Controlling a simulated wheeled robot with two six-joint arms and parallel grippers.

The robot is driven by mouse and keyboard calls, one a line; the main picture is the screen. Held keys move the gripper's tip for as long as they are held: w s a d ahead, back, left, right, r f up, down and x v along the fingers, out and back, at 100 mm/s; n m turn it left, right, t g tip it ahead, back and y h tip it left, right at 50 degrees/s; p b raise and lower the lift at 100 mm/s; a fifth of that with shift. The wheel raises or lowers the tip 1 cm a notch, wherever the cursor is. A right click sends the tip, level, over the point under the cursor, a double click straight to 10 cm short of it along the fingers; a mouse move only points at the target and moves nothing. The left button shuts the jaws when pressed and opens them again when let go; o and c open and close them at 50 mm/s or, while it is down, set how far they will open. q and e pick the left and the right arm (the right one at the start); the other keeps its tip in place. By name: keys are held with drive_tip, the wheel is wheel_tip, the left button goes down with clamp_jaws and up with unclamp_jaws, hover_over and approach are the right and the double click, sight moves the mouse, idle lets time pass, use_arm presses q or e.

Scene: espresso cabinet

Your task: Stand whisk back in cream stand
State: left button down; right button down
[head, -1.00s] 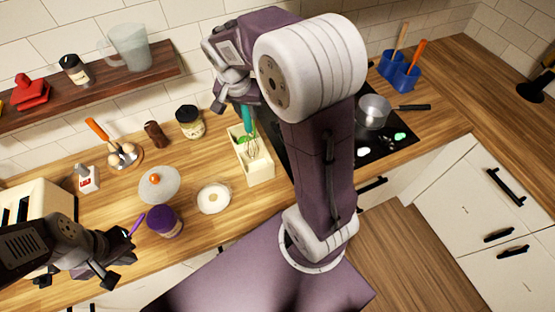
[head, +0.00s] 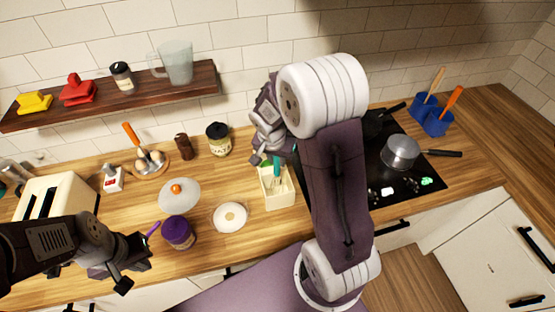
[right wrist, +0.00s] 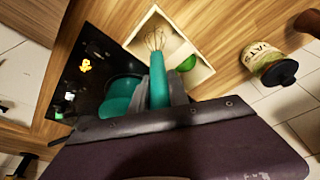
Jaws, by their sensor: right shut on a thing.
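The cream stand (head: 280,200) is an open box with compartments on the counter, left of the cooktop. The whisk (head: 277,168) has a teal handle and a wire head. My right gripper (head: 267,158) is shut on the handle above the stand. In the right wrist view the whisk (right wrist: 157,75) points into the opening of the stand (right wrist: 203,76), beside a green thing (right wrist: 187,63). I cannot tell whether the wires touch the stand's floor. My left gripper (head: 136,264) looks open, at the lower left near the purple-lidded jar (head: 178,232).
The cooktop (head: 385,180) with a steel pot (head: 400,152) lies right of the stand. A white saucer (head: 230,229), a glass lid (head: 179,208) and a dark-lidded jar (head: 218,139) stand left of it. A wooden shelf (head: 130,98) hangs above.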

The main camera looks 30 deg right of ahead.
drive_tip(key=shift+a+f, duration=0.1)
drive_tip(key=shift+f, duration=0.05)
drive_tip(key=shift+w, duration=0.1)
drive_tip(key=shift+d+f, duration=0.25)
drive_tip(key=shift+d, duration=0.05)
drive_tip(key=c, duration=1.3)
unclamp_jaws()
drive_tip(key=shift+r, duration=0.1)
drive_tip(key=shift+o, duration=0.2)
drive_tip(key=shift+a, duration=0.15)
drive_tip(key=shift+r, duration=0.1)
drive_tip(key=shift+r, duration=0.2)
drive_tip(key=v, duration=1.1)
drive_tip(key=s+a+f+n+y, duration=0.1)
drive_tip(key=s+a+f+n, duration=0.1)
drive_tip(key=s+f+n, duration=0.2)
drive_tip(key=s+a+f+n+g+y, duration=0.1)
drive_tip(key=s+a+f+n, duration=0.2)
drive_tip(key=s+f+n, duration=0.2)
drive_tip(key=shift+s+a+f+y+b, duration=0.35)
drive_tip(key=shift+s+f, duration=0.45)
drive_tip(key=shift+s, duration=0.3)
